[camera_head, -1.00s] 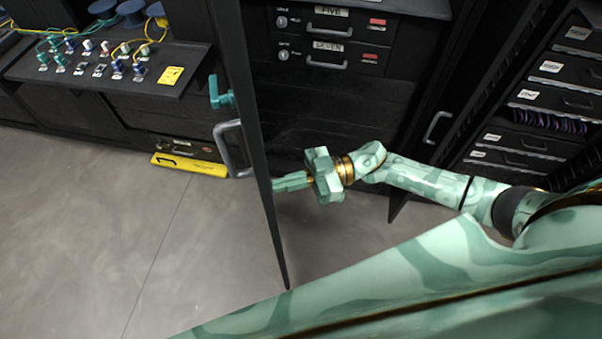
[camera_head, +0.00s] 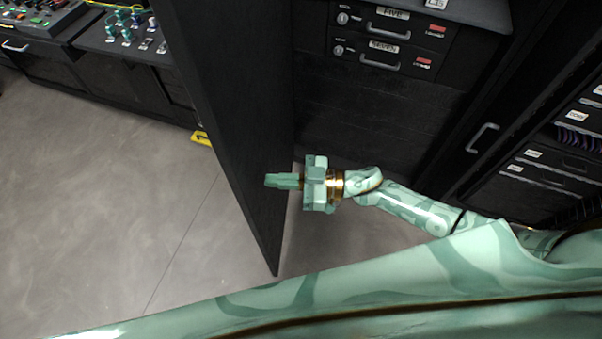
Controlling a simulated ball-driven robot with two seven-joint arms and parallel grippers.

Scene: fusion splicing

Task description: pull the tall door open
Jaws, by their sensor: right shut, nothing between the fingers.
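The tall door (camera_head: 225,110) is a dark panel standing swung out from the cabinet, with its inner face turned toward me. Its handle, on the far face, is hidden. My right gripper (camera_head: 268,180) is shut and empty, with its fingers pointing left in front of the door's inner face. I cannot tell whether the fingertips touch the door. The opened cabinet shows black drawer units labelled FIVE (camera_head: 393,14) and SEVEN (camera_head: 383,46) with dark panels below. My left gripper is not in view.
A bench with coloured connectors (camera_head: 130,28) stands at the upper left. A yellow object (camera_head: 201,138) on the floor is mostly hidden behind the door. A second dark door with a grey handle (camera_head: 482,138) and drawers stand at the right. Grey floor (camera_head: 90,200) left of the door is clear.

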